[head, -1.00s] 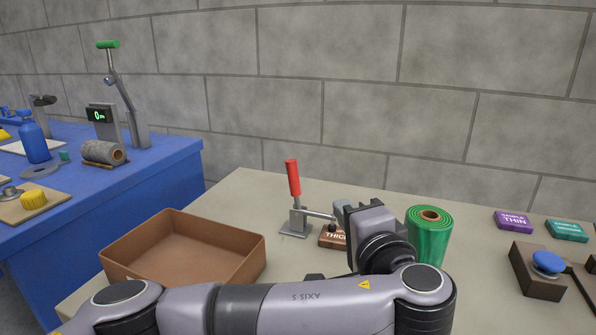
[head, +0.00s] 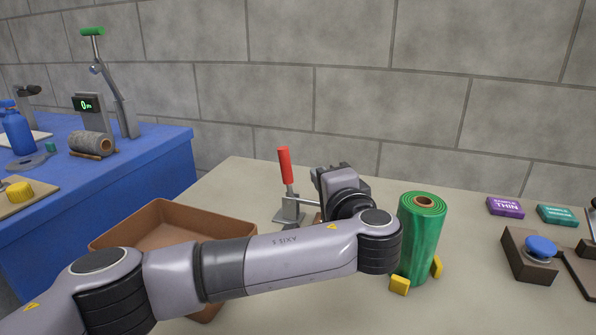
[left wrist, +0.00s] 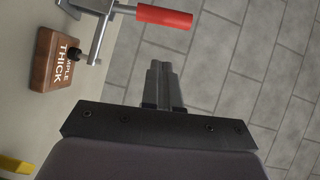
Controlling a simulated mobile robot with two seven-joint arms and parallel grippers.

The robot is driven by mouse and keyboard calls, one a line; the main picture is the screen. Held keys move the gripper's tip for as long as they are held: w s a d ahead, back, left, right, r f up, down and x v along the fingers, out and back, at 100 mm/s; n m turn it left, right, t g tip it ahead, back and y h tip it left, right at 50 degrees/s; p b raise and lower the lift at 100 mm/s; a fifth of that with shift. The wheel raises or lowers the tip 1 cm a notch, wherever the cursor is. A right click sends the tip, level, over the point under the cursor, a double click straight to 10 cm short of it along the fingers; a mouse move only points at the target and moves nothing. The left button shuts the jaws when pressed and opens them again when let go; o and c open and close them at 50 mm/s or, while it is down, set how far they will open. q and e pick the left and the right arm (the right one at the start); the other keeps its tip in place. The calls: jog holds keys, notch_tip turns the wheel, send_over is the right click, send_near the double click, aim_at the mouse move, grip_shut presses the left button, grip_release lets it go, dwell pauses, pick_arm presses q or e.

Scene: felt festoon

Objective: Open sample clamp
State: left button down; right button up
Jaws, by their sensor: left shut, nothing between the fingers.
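The sample clamp has an upright red handle (head: 285,166) on a grey metal base (head: 289,212) on the beige table. In the left wrist view its red handle (left wrist: 164,16) and grey arm (left wrist: 100,30) show at the top. The clamp's black tip rests at a brown block marked "THICK" (left wrist: 55,62). In the head view my left wrist mostly hides that block. My left gripper (left wrist: 161,66) is shut and empty, apart from the handle, with its fingertips below it in the left wrist view. My right gripper is not in view.
An open brown box (head: 160,212) stands left of the clamp, under my left arm. A green roll (head: 420,240) stands right of my wrist. Purple (head: 505,207) and teal (head: 557,215) sample blocks and a blue button (head: 541,246) are at the right. A blue table (head: 140,170) is at the left.

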pick_arm(q)
jog(key=w+a, duration=0.4)
jog(key=shift+w+f, duration=0.3)
jog(key=shift+f, duration=0.1)
